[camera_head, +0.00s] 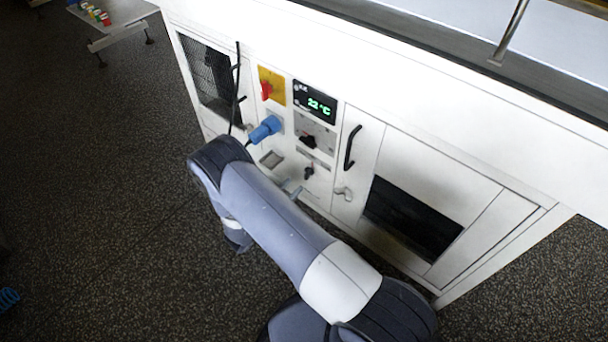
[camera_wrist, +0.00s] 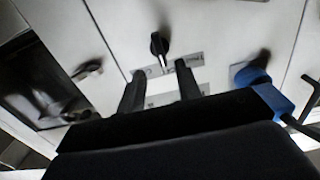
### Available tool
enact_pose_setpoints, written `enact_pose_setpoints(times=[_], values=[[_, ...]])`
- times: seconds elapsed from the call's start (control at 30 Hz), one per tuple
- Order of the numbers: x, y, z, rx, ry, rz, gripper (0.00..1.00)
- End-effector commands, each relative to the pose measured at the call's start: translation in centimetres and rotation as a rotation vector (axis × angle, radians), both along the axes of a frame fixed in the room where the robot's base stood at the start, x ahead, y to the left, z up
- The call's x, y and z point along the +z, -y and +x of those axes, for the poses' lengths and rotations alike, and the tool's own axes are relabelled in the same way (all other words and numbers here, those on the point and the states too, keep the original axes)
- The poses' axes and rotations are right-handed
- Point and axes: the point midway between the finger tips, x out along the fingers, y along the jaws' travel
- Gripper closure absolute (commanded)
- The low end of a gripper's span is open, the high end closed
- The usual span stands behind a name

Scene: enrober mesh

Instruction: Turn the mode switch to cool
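A small black knob (camera_head: 308,172), which looks like the mode switch, sits low on the white cabinet front. The wrist view shows this knob (camera_wrist: 158,43) just beyond my fingertips, its pointer toward a grey label strip (camera_wrist: 181,66). The lettering is too blurred to read. My gripper (camera_wrist: 160,77) is open and empty, with its two dark fingers apart and the knob outside them. In the head view my arm hides most of the gripper.
Above the knob are a larger black rotary switch (camera_head: 309,141) and a green display (camera_head: 316,103) reading 22 °C. A blue plug (camera_head: 265,129) and red switch (camera_head: 266,90) are left. A black door handle (camera_head: 352,147) and metal latch (camera_head: 343,193) are right.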

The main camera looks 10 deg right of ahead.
Motion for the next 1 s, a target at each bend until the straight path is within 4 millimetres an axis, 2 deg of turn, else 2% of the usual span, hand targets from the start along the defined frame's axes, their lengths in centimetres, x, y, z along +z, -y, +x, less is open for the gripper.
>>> enact_pose_setpoints(times=[0.1, 0.3, 0.5, 0.73, 1.0], values=[[-0.1, 2.0, 1.4, -0.004, 0.001, 0.001, 0.67], [-0.1, 4.3, 3.1, -0.002, 0.000, 0.001, 0.67], [0.0, 5.2, 3.7, 0.001, 0.000, 0.000, 0.67], [0.0, 5.2, 3.8, 0.002, 0.000, 0.000, 0.67], [0.0, 5.2, 3.8, 0.002, 0.000, 0.000, 0.88]])
